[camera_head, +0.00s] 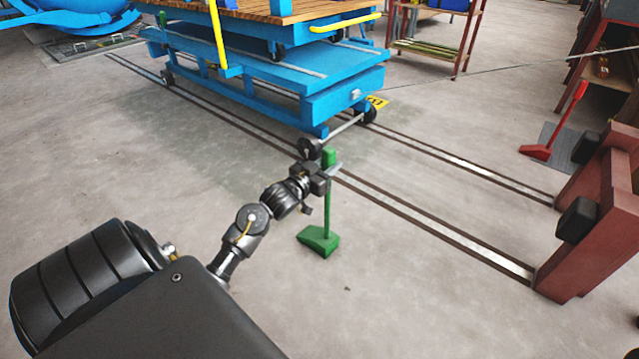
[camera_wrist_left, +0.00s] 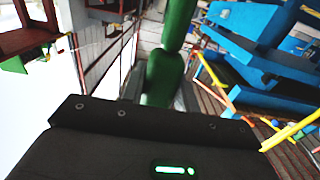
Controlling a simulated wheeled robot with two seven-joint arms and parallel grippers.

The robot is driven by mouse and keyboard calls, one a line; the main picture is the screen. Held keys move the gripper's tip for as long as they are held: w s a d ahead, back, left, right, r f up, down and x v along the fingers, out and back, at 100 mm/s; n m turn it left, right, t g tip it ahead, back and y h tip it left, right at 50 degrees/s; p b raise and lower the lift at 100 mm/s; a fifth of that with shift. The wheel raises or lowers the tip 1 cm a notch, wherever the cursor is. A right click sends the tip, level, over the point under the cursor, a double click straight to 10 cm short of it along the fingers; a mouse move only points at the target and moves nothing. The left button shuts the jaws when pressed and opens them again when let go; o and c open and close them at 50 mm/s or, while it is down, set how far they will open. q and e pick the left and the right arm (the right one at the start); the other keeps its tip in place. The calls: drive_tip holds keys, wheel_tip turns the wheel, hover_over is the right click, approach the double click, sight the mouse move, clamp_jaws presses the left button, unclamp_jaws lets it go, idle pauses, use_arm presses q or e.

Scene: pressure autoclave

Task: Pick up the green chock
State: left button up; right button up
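The green chock (camera_head: 318,239) has a wedge foot low in the head view and an upright handle with a thicker grip at its top. The foot appears to be at floor level. My left gripper (camera_head: 328,174) is at the upper handle, just below the top of the grip. In the left wrist view the green handle (camera_wrist_left: 165,78) stands between my two dark fingers, with no clear gap on either side, so the gripper looks shut on it. The fingertips are partly hidden behind the gripper body. My right gripper is not in view.
A blue rail trolley (camera_head: 325,98) stands on the floor rails (camera_head: 440,225) behind the chock. Red end stops (camera_head: 575,255) are at the right. A red chock (camera_head: 537,151) stands farther back right. The floor left and in front of the green chock is clear.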

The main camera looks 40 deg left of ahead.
use_arm(q)
clamp_jaws()
idle(0.8)
drive_tip(key=shift+r, duration=0.15)
